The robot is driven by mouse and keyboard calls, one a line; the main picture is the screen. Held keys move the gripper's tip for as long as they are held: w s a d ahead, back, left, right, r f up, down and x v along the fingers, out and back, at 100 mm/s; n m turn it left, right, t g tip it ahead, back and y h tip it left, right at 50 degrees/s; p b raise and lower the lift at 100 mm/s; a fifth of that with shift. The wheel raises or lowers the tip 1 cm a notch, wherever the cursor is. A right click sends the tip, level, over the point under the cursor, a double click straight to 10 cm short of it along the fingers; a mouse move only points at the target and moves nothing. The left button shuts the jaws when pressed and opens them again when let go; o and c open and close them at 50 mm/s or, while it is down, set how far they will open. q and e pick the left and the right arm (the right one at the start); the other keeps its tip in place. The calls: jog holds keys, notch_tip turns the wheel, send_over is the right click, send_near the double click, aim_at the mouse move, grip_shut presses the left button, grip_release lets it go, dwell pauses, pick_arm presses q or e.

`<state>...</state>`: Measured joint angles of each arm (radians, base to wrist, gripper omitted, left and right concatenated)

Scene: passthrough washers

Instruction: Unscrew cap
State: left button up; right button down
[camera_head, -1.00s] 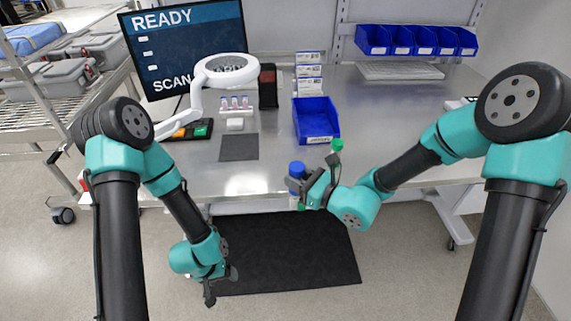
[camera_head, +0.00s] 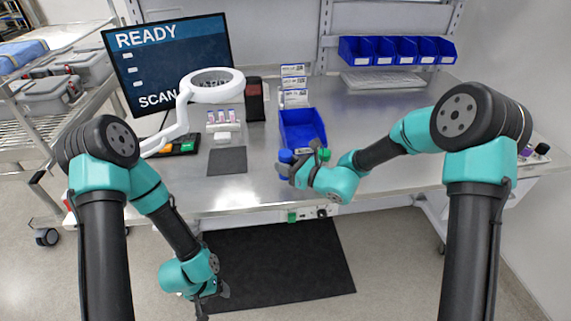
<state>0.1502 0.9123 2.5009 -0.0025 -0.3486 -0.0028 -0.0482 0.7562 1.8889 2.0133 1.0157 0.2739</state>
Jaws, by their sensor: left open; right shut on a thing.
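A bottle with a blue cap (camera_head: 286,156) is at my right gripper (camera_head: 288,170), just in front of the blue bin. The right gripper is shut on the bottle and hides most of its body, so I cannot tell how the cap sits on it. The bottle appears roughly upright over the front part of the bench. My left gripper (camera_head: 208,298) hangs low in front of the bench, above the black floor mat, well away from the bottle. It is open and empty.
The blue bin (camera_head: 302,127) stands on the metal bench (camera_head: 370,170) behind the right gripper. A dark mat (camera_head: 227,160), a rack of small vials (camera_head: 222,118) and a magnifier lamp (camera_head: 212,84) are to the left. The bench's right side is mostly clear.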

jog(key=shift+w+f, duration=0.15)
jog(key=shift+w, duration=1.75)
jog(key=shift+w, duration=0.25)
jog(key=shift+w+f, duration=0.15)
jog(key=shift+f, duration=1.65)
jog(key=shift+f, duration=0.1)
jog(key=c, duration=0.8)
grip_release()
jog(key=shift+o, duration=0.2)
